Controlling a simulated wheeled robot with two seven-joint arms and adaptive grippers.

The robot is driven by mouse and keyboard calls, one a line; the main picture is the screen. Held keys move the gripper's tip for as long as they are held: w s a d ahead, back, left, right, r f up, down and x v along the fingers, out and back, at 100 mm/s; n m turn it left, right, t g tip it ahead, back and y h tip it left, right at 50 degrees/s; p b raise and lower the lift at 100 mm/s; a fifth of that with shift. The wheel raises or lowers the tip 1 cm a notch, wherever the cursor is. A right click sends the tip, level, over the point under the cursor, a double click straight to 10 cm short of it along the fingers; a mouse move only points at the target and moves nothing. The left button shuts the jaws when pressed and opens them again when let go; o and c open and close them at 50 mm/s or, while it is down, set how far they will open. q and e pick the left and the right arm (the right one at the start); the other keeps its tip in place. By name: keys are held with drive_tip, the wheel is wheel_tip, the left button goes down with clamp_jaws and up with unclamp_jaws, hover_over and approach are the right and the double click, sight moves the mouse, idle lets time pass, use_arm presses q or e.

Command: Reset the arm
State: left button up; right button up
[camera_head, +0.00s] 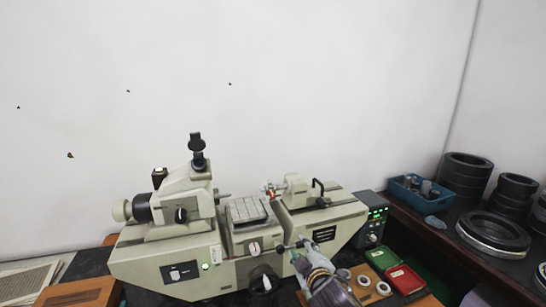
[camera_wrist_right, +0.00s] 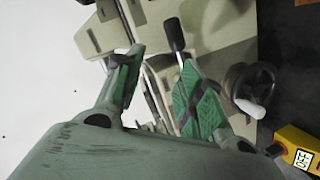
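My right gripper (camera_head: 291,247) is in front of the pale measuring machine (camera_head: 190,262), near its lower right front. In the right wrist view my right gripper (camera_wrist_right: 160,90) has its two green-padded fingers spread apart, with no ring between them. A black-tipped lever (camera_wrist_right: 176,36) and curved metal rods show beyond the fingers. Two small pale rings (camera_head: 364,280) (camera_head: 383,289) lie on a wooden board to the right of my right arm. My left gripper is not in view.
A green tray (camera_head: 382,258) and a red tray (camera_head: 405,280) lie right of the rings. A control box (camera_head: 371,228) with green lights, a blue bin (camera_head: 420,196) and large dark bearing rings (camera_head: 465,177) stand further right. A black handwheel (camera_wrist_right: 252,88) is close to the right finger.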

drive_tip(key=s+d+f+m+g+h, duration=0.1)
drive_tip(key=s+d+f+m+g, duration=0.4)
drive_tip(key=s, duration=0.5)
drive_tip(key=s+d+f+m+g, duration=0.2)
drive_tip(key=s+d+f, duration=0.2)
drive_tip(key=s+f, duration=0.4)
drive_tip(key=s+d+f+m+g+h, duration=0.1)
drive_tip(key=s+d+f+m+g, duration=0.4)
drive_tip(key=s, duration=0.6)
wheel_tip(320, 180, down, 34)
drive_tip(key=s+n, duration=0.1)
drive_tip(key=s, duration=0.1)
drive_tip(key=s+d+f+g, duration=0.1)
drive_tip(key=s+f, duration=0.9)
drive_tip(key=s, duration=0.1)
drive_tip(key=s+d+f+b, duration=0.1)
drive_tip(key=s+d+f, duration=0.1)
drive_tip(key=s+f, duration=0.9)
drive_tip(key=shift+s+d+g, duration=0.25)
drive_tip(key=shift+g, duration=0.15)
drive_tip(key=shift+s, duration=0.1)
